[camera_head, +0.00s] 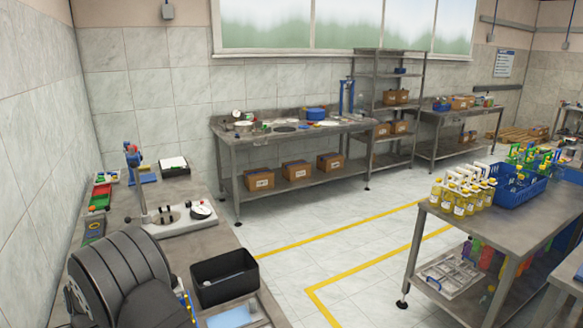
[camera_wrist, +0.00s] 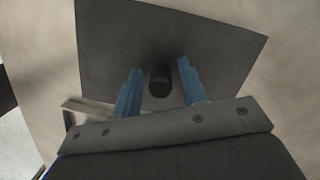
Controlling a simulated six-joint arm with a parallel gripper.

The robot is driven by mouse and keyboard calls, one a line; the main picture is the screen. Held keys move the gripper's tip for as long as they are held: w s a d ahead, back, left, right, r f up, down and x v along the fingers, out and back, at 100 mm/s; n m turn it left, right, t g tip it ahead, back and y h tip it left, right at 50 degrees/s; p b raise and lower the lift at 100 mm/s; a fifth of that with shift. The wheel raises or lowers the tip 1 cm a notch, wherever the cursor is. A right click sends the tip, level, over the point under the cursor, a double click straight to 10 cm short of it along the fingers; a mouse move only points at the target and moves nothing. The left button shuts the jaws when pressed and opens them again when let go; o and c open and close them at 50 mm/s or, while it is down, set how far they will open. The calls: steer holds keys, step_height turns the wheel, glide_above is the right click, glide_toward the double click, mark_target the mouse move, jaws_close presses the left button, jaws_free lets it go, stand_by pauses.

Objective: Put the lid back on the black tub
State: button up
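The black tub (camera_head: 224,291) stands open on the bench at the lower middle of the head view, with a small pale item inside. In the wrist view a flat dark grey lid (camera_wrist: 205,35) with a short black knob (camera_wrist: 160,82) lies on a pale surface. My gripper (camera_wrist: 159,68) has its two blue fingers apart, one on each side of the knob, with a visible gap on both sides. Whether the fingertips are level with the knob I cannot tell. In the head view my dark arm fills the lower left, and the lid and fingers cannot be made out.
A tray with a light blue sheet (camera_head: 229,317) is just in front of the tub. Behind my arm are a test stand with a white base (camera_head: 180,219), a green and red bin (camera_head: 99,197) and a box with white paper (camera_head: 173,167). The bench edge runs close right of the tub.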

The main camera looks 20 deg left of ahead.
steer(key=c, duration=0.8)
steer(key=shift+r, duration=2.55)
